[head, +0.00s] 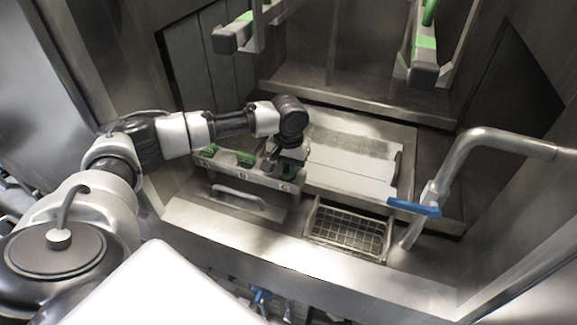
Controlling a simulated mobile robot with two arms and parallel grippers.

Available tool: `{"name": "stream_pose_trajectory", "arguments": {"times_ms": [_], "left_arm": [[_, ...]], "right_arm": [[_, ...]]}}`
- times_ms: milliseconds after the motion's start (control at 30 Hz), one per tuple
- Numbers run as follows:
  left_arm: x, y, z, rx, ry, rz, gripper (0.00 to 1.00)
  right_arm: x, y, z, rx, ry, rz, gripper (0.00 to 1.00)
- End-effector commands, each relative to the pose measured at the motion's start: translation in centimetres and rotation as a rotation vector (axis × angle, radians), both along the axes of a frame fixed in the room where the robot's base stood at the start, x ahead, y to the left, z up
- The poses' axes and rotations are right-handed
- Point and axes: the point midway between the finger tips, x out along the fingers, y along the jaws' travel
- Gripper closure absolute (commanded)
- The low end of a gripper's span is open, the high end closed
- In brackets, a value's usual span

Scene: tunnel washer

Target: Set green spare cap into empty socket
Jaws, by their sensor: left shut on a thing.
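A metal rail (228,170) with sockets lettered A, B and C runs along the near edge of the wash chamber. One green cap (208,151) sits at A and another green cap (245,159) sits at B. My left gripper (283,170) points down at the C end of the rail and is shut on a green cap. Only slivers of that cap show beside the fingers. The gripper hides the socket at C, so I cannot tell whether the cap touches it. My right gripper is out of view.
A wire basket (348,232) stands right of the rail. A bar handle (238,196) is on the panel below the rail. A bent pipe (490,142) with a blue lever (414,207) rises at the right. Grey-ended arms with green parts (424,62) hang above. A pale flat panel (355,160) lies behind.

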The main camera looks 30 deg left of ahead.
Motion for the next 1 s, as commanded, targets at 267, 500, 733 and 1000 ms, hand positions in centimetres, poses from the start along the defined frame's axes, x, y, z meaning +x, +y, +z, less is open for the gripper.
{"name": "stream_pose_trajectory", "arguments": {"times_ms": [267,500,733,1000], "left_arm": [[-0.1,0.0,-0.2,0.000,0.004,-0.001,0.63],[-0.1,0.0,-0.2,0.000,0.004,-0.001,0.52],[0.0,0.0,1.2,-0.001,0.001,0.000,0.52],[0.0,0.0,6.6,-0.001,-0.002,0.000,0.52]], "right_arm": [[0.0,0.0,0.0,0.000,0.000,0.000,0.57],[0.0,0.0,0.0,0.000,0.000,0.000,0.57],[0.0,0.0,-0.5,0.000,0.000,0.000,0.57],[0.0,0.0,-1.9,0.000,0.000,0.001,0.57]]}}
